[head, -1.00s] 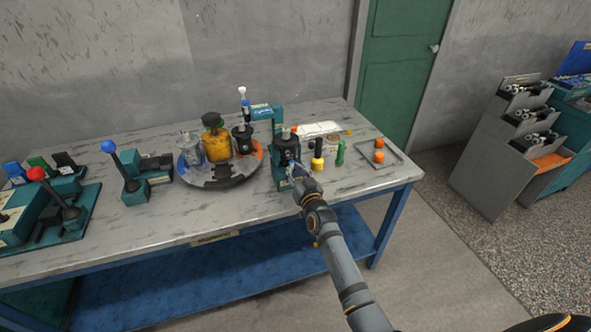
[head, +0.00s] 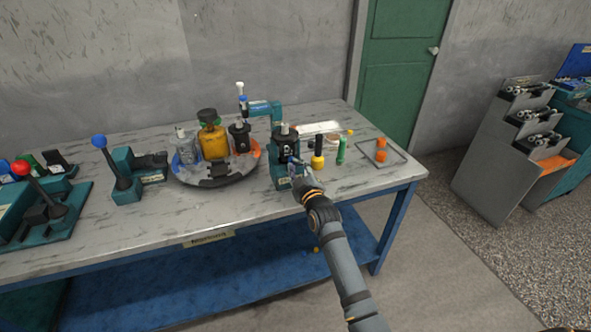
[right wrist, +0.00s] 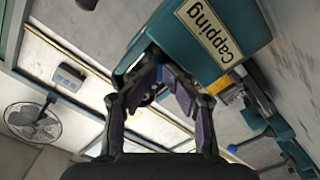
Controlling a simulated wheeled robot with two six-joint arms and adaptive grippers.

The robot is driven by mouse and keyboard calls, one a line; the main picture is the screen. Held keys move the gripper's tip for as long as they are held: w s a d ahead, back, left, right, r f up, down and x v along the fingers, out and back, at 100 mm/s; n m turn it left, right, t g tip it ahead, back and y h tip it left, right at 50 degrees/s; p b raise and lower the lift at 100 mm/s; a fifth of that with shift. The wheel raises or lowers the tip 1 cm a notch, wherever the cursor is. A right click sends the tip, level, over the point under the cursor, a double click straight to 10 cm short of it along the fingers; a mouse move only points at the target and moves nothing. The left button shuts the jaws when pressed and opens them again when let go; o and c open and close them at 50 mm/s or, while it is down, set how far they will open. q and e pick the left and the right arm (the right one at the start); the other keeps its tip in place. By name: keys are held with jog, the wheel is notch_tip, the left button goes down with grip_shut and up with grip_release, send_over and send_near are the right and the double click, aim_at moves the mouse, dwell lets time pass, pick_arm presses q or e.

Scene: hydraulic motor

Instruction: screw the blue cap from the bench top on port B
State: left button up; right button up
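The black motor body (head: 286,147) stands upright in the teal capping fixture (head: 281,175) near the bench's front edge. My right gripper (head: 299,178) is at the front right of the fixture, low beside its base. In the right wrist view its fingers (right wrist: 160,75) lean towards each other against the teal block with the "Capping" label (right wrist: 210,30). I cannot make out a loose blue cap on the bench top, nor port B. My left gripper is not in view.
Right of the fixture stand a yellow-and-black piece (head: 317,158), a green piece (head: 341,151) and a tray (head: 398,160) with orange pieces. A round turntable (head: 217,180) with containers is at left. Lever stations (head: 125,185) stand further left. The front bench strip is mostly clear.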

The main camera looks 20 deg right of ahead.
jog(key=shift+r+p, duration=0.15)
jog(key=shift+p, duration=0.15)
jog(key=shift+a, duration=0.1)
jog(key=c, duration=0.5)
jog(key=shift+s+r, duration=0.15)
grip_shut()
jog(key=shift+r+m+p, duration=0.15)
jog(key=shift+m+p, duration=1.6)
jog(key=shift+m, duration=1.15)
